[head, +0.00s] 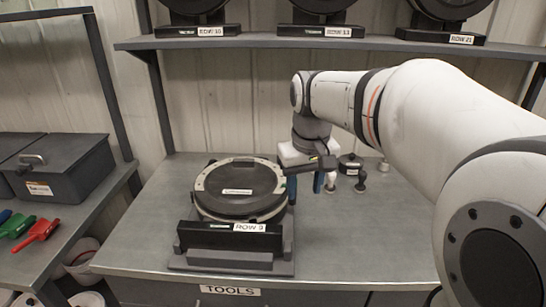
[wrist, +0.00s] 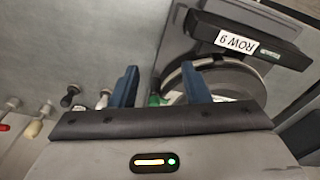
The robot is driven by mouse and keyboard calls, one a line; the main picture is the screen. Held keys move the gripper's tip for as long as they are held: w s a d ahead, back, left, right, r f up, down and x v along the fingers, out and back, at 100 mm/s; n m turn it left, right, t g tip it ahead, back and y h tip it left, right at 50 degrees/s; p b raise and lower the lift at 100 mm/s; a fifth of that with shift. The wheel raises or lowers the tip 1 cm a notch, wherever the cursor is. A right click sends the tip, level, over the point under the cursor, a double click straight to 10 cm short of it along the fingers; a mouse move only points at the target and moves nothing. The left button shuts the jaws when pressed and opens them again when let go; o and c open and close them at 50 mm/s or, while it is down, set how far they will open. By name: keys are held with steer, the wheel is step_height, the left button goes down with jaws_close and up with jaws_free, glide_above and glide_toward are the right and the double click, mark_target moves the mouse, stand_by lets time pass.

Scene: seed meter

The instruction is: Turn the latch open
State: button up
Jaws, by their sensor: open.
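The seed meter is a round dark housing (head: 240,183) with a pale rim, on a black stand labelled ROW 9 (head: 230,236). It also shows upside down in the wrist view (wrist: 228,80). A small green part (wrist: 155,99), which looks like the latch, sits at the meter's rim, partly hidden by my gripper body. My gripper (head: 305,184) points down at the meter's right edge. In the wrist view its blue fingers (wrist: 160,82) are apart, with the green part showing between them near the left side of the right finger. I see no grip on it.
Several small knobbed tools (head: 360,184) and a round black part (head: 350,163) stand just right of my gripper. A shelf (head: 260,42) with more meters runs above the bench. A grey bin (head: 62,168) and coloured scoops (head: 38,231) are at left. The bench's front right is clear.

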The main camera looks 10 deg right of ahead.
steer(key=shift+n+g, duration=0.6)
steer(key=shift+n, duration=0.2)
steer(key=w, duration=0.4)
steer(key=w+b, duration=0.1)
steer(key=w, duration=0.3)
steer(key=w+r+b, duration=0.1)
steer(key=w, duration=0.2)
steer(key=shift+w+d+r, duration=0.1)
steer(key=shift+w+d, duration=0.15)
steer(key=shift+w, duration=0.4)
step_height(320, 180, down, 8)
steer(key=shift+r+b, duration=0.2)
steer(key=shift+b, duration=0.45)
steer(key=shift+c, duration=0.3)
